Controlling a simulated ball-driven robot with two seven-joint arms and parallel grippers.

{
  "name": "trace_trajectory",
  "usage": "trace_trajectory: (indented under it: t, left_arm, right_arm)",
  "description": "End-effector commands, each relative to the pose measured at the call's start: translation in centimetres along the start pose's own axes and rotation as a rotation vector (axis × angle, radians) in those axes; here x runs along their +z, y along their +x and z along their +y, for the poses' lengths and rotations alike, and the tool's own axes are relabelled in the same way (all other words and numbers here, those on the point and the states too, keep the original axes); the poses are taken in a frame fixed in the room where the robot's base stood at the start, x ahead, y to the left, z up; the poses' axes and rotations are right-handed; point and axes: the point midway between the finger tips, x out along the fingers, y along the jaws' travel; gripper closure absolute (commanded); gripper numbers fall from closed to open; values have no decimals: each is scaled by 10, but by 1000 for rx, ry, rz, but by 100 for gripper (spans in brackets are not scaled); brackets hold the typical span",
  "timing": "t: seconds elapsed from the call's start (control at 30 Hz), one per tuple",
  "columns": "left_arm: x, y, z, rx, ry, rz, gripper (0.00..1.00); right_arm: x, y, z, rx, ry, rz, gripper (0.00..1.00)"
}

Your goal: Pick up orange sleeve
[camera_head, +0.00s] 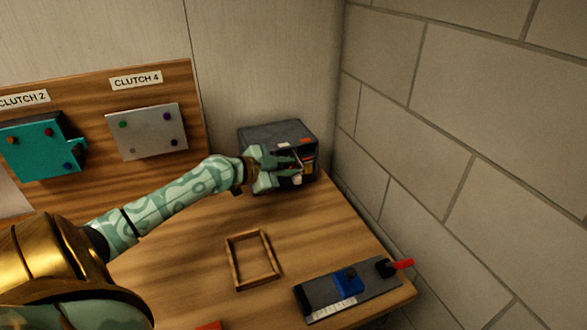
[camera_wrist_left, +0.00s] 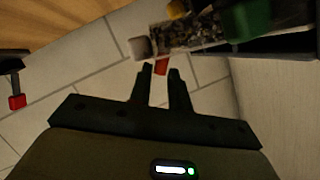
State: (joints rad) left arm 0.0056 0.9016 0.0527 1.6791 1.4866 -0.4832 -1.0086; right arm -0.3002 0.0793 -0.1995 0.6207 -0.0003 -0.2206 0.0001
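My left gripper (camera_head: 296,164) reaches to the open front of a dark grey box (camera_head: 268,135) at the table's back corner. Its two fingers are apart. In the left wrist view a small red-orange piece (camera_wrist_left: 161,67) shows at the gap between the fingertips (camera_wrist_left: 161,74), below a grey, speckled part of the box's contents. It may be the orange sleeve; I cannot tell whether the fingers touch it. In the head view the fingers partly cover the box's contents, and I cannot pick out the sleeve there. My right gripper is out of view.
An empty wooden frame (camera_head: 233,264) lies mid-table. A grey panel (camera_head: 320,299) with a blue block and a red-handled lever (camera_head: 400,264) sits at the front right. A board (camera_head: 95,92) with clutch boxes stands behind. A brick wall closes the right side.

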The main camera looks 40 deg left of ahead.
Motion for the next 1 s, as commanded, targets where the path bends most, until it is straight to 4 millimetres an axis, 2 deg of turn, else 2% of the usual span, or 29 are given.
trace_trajectory:
  t: [0.2,0.3,0.77,0.93,1.0]
  left_arm:
    - [0,1,0,1,0,-1,81]
    - [0,1,0,1,0,-1,100]
    - [-3,0,-2,1,1,0,100]
    - [-20,-8,-16,1,6,1,100]
    - [-38,-17,-19,4,7,1,100]
  right_arm:
    - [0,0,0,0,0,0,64]
    - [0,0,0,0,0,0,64]
    - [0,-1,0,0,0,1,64]
    - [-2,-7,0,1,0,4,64]
    - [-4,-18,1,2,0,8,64]
